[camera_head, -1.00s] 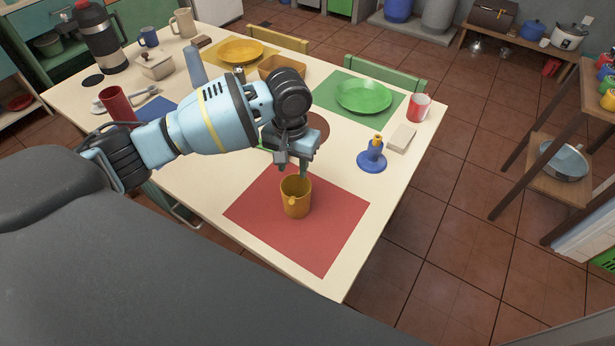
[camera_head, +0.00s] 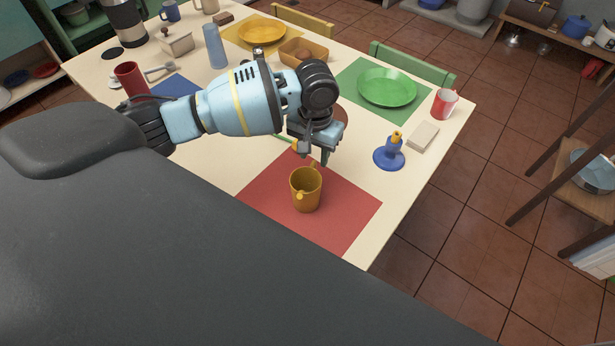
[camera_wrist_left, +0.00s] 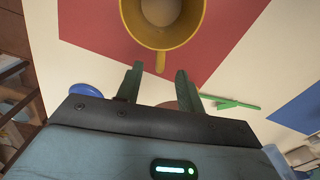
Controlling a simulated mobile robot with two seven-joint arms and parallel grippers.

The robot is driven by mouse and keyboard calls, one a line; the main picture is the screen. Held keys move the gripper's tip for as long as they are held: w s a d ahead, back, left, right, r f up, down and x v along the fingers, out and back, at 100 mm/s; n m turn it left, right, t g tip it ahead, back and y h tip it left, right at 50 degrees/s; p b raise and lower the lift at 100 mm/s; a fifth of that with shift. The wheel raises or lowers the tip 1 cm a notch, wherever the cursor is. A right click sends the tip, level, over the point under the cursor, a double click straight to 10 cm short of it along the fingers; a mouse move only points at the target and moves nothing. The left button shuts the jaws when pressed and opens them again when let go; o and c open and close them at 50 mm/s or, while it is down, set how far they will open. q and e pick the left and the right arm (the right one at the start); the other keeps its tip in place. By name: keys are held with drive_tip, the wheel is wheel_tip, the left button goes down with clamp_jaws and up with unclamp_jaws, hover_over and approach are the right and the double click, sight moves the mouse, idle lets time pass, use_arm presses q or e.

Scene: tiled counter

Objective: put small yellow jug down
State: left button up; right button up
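The small yellow jug (camera_head: 305,190) stands upright on the red placemat (camera_head: 345,207) near the table's front corner. In the left wrist view the jug (camera_wrist_left: 163,42) is at the top, with its handle pointing toward the fingers and its inside visible. My left gripper (camera_head: 315,160) is just behind the jug on its handle side. In the left wrist view the fingers of my left gripper (camera_wrist_left: 157,75) are apart, with the handle's tip near the gap between them and nothing gripped. My right gripper is in neither view.
A blue candle holder (camera_head: 389,152), a beige block (camera_head: 422,136) and a red-white mug (camera_head: 444,103) stand to the right. A green plate (camera_head: 387,87) lies behind. A green utensil (camera_wrist_left: 230,102) lies near the gripper in the left wrist view.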

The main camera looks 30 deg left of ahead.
sight(315, 159)
use_arm(q)
drive_tip(key=f, duration=0.4)
drive_tip(key=shift+w+f+b, duration=0.2)
drive_tip(key=shift+f+b, duration=0.1)
drive_tip(key=shift+f, duration=0.05)
clamp_jaws()
